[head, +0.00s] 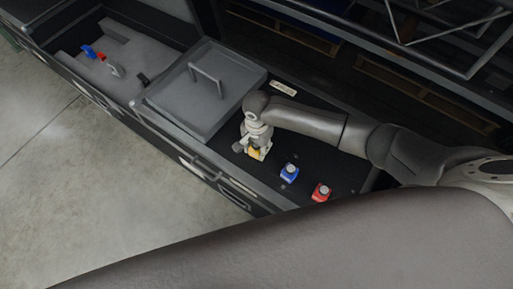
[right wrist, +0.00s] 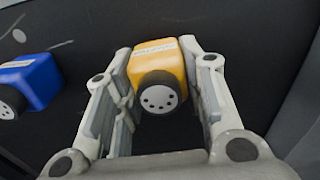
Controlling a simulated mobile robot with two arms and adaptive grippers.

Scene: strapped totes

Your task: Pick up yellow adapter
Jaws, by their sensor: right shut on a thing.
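The yellow adapter (right wrist: 158,64) is a small block with a round, dark-rimmed grey connector showing several holes. In the right wrist view it sits between the two fingers of my right gripper (right wrist: 160,85), which is shut on it. In the head view my right gripper (head: 256,153) points down over the black surface, and a bit of the yellow adapter shows at its tips. I cannot tell whether the adapter touches the surface. My left gripper is not in view.
A blue adapter (head: 289,173) and a red adapter (head: 321,191) stand on the black surface (head: 345,172) to the right. A grey lid with a handle (head: 206,88) lies to the left. Beyond it is an open tote (head: 60,57) holding small blue, red and white parts.

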